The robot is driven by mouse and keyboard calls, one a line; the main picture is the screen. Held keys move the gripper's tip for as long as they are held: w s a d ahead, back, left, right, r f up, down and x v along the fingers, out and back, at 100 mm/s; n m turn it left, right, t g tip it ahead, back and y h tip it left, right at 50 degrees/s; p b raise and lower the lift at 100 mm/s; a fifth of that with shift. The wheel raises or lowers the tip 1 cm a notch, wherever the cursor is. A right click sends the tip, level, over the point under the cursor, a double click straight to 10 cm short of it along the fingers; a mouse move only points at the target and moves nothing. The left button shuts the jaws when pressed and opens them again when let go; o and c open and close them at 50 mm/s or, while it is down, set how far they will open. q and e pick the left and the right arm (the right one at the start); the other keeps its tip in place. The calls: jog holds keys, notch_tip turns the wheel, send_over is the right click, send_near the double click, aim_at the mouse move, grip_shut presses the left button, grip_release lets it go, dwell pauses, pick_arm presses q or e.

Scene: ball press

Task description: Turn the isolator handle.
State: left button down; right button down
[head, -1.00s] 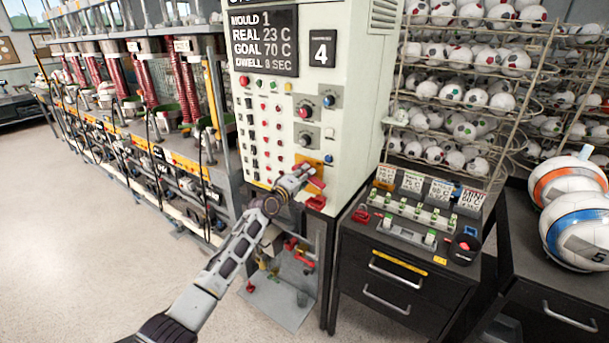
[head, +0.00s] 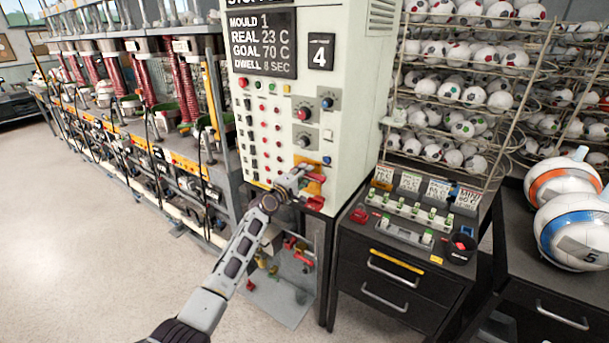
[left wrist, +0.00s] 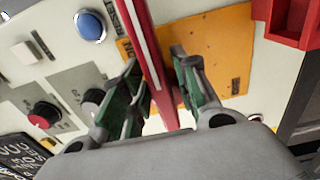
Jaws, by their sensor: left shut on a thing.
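The red isolator handle (left wrist: 148,40) sits over a yellow plate (left wrist: 222,45) on the front of the pale control cabinet (head: 345,110). An "ON" label shows beside the handle in the left wrist view. My left gripper (left wrist: 160,88) has its green-padded fingers on both sides of the handle, shut on it. In the head view my left gripper (head: 304,178) is at the lower right of the cabinet front and partly hides the handle. My right gripper is not in view.
A blue reset button (left wrist: 90,26) is close to the handle, and a red box (left wrist: 293,22) is on its other side. A black drawer cabinet (head: 385,275) with a switch panel stands to the right. Open floor (head: 90,250) lies to the left.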

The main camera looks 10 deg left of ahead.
pick_arm(q)
jog(key=c, duration=1.4)
grip_release()
jog(key=shift+s, duration=0.1)
jog(key=shift+v, duration=5.95)
